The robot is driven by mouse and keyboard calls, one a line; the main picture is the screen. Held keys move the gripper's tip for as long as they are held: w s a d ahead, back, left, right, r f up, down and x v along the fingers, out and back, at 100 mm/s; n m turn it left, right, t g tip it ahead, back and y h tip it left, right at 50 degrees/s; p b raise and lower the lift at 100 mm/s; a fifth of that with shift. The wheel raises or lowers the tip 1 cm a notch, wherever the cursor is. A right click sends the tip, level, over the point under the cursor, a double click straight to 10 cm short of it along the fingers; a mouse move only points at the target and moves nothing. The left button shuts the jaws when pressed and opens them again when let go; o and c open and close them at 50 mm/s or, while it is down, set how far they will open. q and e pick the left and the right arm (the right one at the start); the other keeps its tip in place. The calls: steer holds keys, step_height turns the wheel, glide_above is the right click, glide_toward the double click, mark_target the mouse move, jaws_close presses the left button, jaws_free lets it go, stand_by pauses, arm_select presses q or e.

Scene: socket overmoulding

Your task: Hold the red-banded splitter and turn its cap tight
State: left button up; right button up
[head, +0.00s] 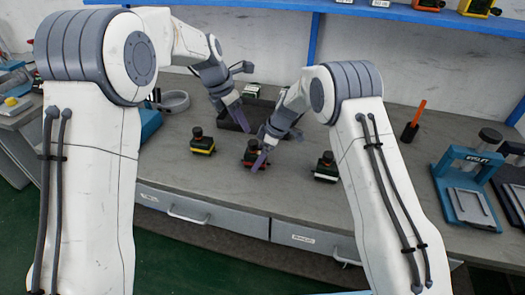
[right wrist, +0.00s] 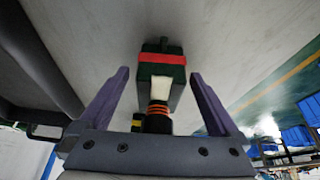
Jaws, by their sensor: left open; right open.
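The red-banded splitter (head: 250,158) is a small dark block with a red stripe and black cap, standing on the grey bench between two similar splitters. In the right wrist view its red-banded body (right wrist: 162,59) and dark cap with orange rings (right wrist: 158,112) lie between my fingers. My right gripper (head: 272,150) is open at the splitter, partly covering it in the head view. Its fingers (right wrist: 158,76) stand on either side with visible gaps. My left gripper (head: 237,116) is open and empty, behind and left of the splitter, over a dark tray.
The dark tray (head: 262,107) lies behind. An orange-handled tool (head: 415,117) and a blue press (head: 464,193) are at the right.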

mark_target(252, 142)
steer(key=c, duration=1.5)
arm_select(q)
steer(key=shift+o, duration=0.5)
steer(key=d+f+m, duration=0.1)
steer(key=f, duration=0.2)
steer(key=w+f+m, duration=0.1)
steer(key=f, duration=0.2)
steer(key=w+d+f+m+g+h, duration=0.1)
steer(key=f, duration=0.1)
steer(key=shift+w+d+f+m, duration=0.1)
steer(key=shift+d+f+m, duration=0.25)
steer(key=shift+f+m, duration=0.05)
jaws_close()
